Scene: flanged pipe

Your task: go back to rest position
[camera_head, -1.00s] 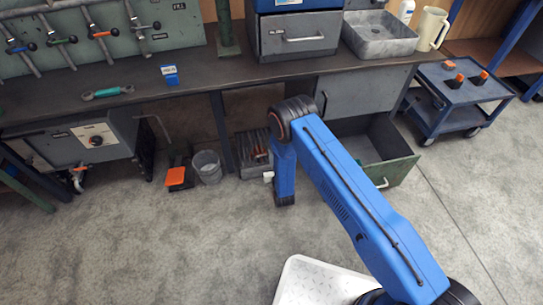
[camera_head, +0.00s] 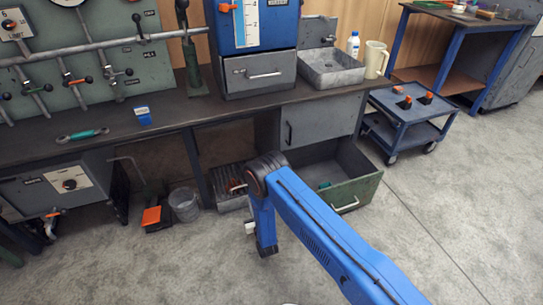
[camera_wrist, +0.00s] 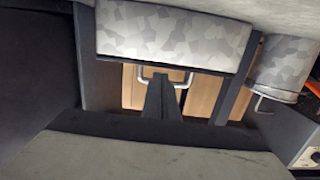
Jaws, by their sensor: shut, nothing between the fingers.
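My blue arm (camera_head: 325,235) reaches from the lower right of the head view towards the bench front. Its elbow bends down, and the lower link (camera_head: 264,225) hangs in front of the grey slatted crate. My gripper's fingers cannot be made out in the head view. In the wrist view my gripper (camera_wrist: 162,85) shows as dark fingers shut together, with nothing between them. The wrist view shows the floor at its top edge, so it looks inverted.
An open green-grey drawer (camera_head: 358,190) juts out right of my arm. A bucket (camera_head: 185,205), an orange-topped pedal (camera_head: 151,216) and the slatted crate (camera_head: 230,201) stand under the bench (camera_head: 190,117). A blue cart (camera_head: 408,132) stands right. The right floor is clear.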

